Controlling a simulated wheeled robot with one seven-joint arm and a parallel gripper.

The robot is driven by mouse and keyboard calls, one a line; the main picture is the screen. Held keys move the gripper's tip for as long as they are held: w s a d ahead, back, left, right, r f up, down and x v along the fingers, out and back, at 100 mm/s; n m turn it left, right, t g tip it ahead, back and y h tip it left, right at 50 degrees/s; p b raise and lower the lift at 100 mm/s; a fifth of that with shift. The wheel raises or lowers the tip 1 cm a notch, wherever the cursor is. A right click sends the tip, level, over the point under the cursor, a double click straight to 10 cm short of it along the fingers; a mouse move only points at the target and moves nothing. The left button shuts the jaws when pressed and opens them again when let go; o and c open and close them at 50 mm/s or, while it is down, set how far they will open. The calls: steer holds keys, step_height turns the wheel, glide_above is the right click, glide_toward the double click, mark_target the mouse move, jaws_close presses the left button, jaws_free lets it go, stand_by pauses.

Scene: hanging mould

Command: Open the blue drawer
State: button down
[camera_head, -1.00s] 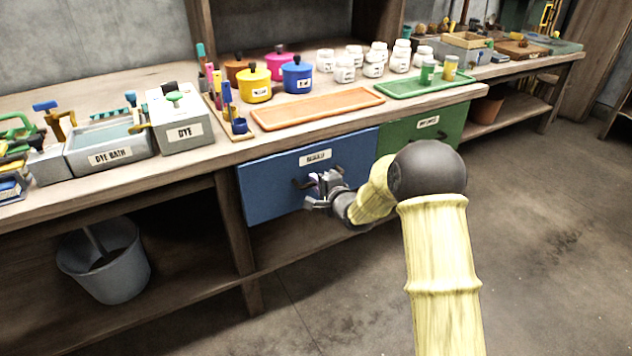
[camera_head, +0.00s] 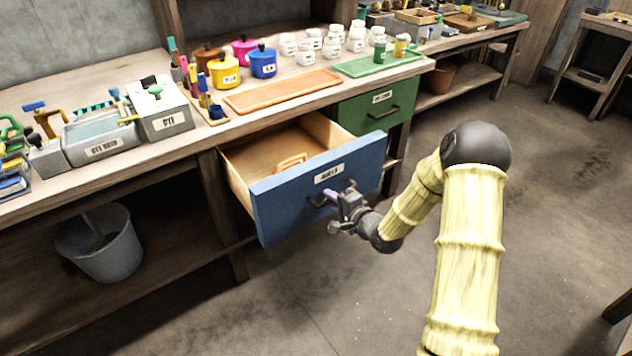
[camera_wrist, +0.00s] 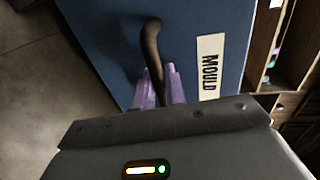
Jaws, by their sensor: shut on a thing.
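The blue drawer (camera_head: 285,208) is pulled well out from under the workbench, and its wooden inside shows in the head view. A small orange-brown object (camera_head: 291,162) lies in it. Its front has a white label, which reads MOULD in the wrist view (camera_wrist: 209,66), and a dark curved handle (camera_wrist: 151,45). My gripper (camera_head: 330,198) is at the drawer front, shut on the handle. In the wrist view the purple fingertips (camera_wrist: 160,88) are on either side of the handle.
A green drawer (camera_head: 378,105) is shut to the right of the blue one. The workbench top holds an orange tray (camera_head: 284,91), a green tray (camera_head: 376,64), coloured pots and white jars. A grey bucket (camera_head: 105,250) stands below at left. The floor in front is clear.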

steer(key=f+p+v, duration=0.1)
steer(key=v, duration=0.5)
steer(key=shift+s, duration=0.2)
steer(key=shift+a+f, duration=0.1)
steer(key=shift+f, duration=0.05)
steer(key=c, duration=1.5)
jaws_free()
steer(key=shift+c, duration=0.2)
steer(key=p+v, duration=0.6)
steer(key=v, duration=1.1)
steer(key=shift+s+d, duration=0.15)
steer(key=shift+d, duration=0.1)
